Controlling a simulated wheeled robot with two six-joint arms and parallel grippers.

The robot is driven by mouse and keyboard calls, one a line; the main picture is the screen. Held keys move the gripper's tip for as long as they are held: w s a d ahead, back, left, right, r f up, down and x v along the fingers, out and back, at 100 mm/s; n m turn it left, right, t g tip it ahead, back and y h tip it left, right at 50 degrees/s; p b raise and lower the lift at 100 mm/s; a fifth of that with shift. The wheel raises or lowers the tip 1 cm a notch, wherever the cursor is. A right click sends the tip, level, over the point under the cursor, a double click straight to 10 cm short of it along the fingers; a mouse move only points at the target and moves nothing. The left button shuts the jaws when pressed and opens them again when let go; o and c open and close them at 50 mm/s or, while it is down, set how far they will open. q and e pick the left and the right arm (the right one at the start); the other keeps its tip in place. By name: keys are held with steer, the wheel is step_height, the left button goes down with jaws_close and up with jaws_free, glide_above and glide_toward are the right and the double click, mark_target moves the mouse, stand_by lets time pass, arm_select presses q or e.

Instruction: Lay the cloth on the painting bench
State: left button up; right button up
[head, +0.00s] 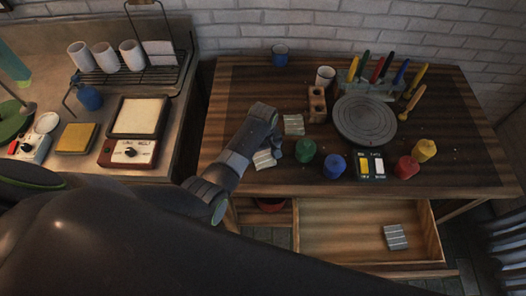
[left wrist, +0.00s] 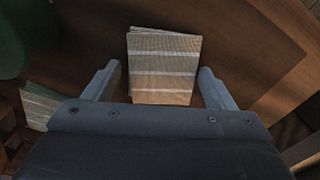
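A folded striped cloth (head: 264,159) lies on the painting bench (head: 225,120) near its front left part. It shows in the left wrist view (left wrist: 165,68) between my left fingers, with a gap on each side. My left gripper (head: 274,148) is open and low over the bench at this cloth, partly covering it in the head view. A second folded cloth (head: 293,124) lies farther back on the bench and shows at the left wrist view's left edge (left wrist: 42,104). A third folded cloth (head: 396,237) lies in the open drawer (head: 335,225). My right gripper is not in view.
Green (head: 305,151), blue (head: 335,165), red (head: 406,167) and yellow (head: 424,150) pots stand along the bench front. A round turntable (head: 365,121), a wooden holder (head: 317,104) and a tool rack stand behind. A side counter (head: 200,60) is at left.

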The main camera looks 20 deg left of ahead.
mark_target(263, 155)
arm_select(q)
steer(key=shift+o, duration=0.3)
steer(key=shift+r, duration=0.1)
step_height(263, 155, up, 12)
stand_by(0.5)
stand_by(0.4)
